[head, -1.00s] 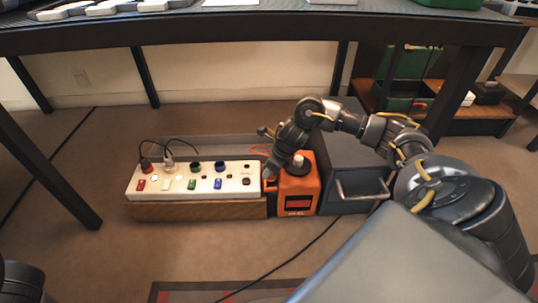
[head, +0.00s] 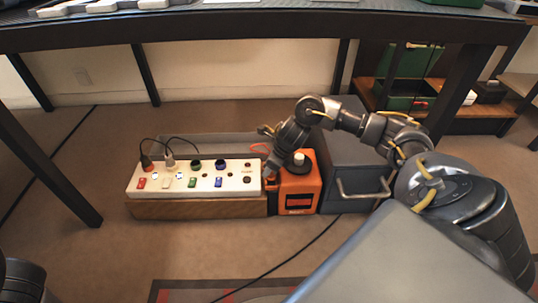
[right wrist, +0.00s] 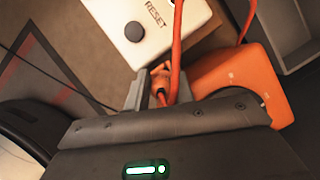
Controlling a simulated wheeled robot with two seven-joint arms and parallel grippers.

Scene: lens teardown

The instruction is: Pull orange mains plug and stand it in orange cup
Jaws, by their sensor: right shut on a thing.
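My right gripper (head: 273,172) reaches down between the white socket strip and the orange box. In the right wrist view it (right wrist: 158,92) is shut on the orange plug (right wrist: 160,76), and an orange cable runs up past it. In the head view the plug is mostly hidden by the gripper, so I cannot tell whether it is still seated. No separate orange cup can be made out clearly. My left gripper is out of view.
The white strip (head: 206,171) carries coloured switches and other plugs at its left end. The orange box (head: 299,189) stands right of it, beside a grey cabinet (head: 352,165). A table is above; a black cable crosses the open floor in front.

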